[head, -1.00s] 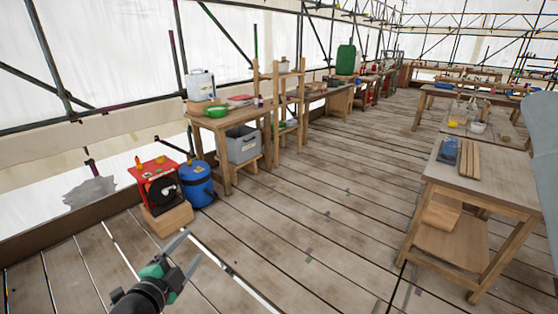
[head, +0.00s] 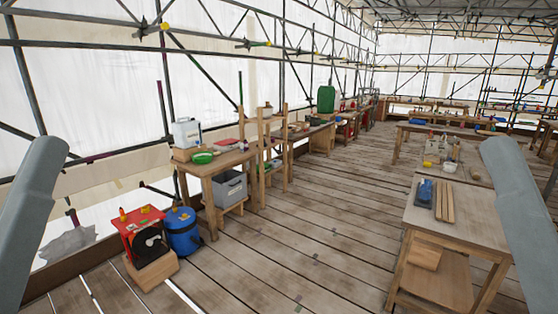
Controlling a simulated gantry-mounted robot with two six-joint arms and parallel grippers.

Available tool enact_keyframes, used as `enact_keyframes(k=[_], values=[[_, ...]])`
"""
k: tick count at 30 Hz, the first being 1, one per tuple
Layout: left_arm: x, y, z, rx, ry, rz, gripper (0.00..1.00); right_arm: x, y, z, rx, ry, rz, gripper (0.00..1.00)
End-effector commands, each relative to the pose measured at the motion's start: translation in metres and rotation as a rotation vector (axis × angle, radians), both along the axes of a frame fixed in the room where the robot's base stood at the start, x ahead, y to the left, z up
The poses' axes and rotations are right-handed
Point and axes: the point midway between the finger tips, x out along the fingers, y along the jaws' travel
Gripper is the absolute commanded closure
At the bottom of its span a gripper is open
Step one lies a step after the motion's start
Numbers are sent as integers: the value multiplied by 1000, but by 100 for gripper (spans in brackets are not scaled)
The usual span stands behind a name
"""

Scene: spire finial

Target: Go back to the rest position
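Neither gripper shows in the head view now. A grey link of my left arm (head: 36,205) stands at the left edge, and a grey link of my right arm (head: 520,215) stands at the right edge. Whatever the grippers hold, if anything, is out of sight.
A wooden workbench (head: 412,268) stands at the right with a blue item (head: 425,190) and wooden strips on it. Benches (head: 208,171) line the left side, with a grey crate (head: 230,188) below. A blue drum (head: 181,232) and a red-framed machine (head: 142,235) stand nearer. The plank floor (head: 290,245) between is clear.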

Motion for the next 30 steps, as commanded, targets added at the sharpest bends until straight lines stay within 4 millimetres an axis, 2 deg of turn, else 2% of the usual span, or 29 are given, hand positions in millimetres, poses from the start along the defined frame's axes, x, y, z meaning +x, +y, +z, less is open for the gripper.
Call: enact_keyframes(k=[1,3,9,12,15,19,30], values=[[0,0,50,0,0,0,24,0,0,50,0,0,0,8],[0,0,85,1,1,1,24,0,0,85,0,1,0,8],[0,0,185,1,2,1,24,0,0,185,0,1,0,8],[1,0,228,1,2,1,24,0,0,229,0,1,0,8],[1,0,257,1,2,1,24,0,0,257,0,1,0,8],[1,0,272,2,3,1,24,0,0,272,0,1,0,8],[1,0,268,2,2,0,24,0,0,268,0,2,0,8]])
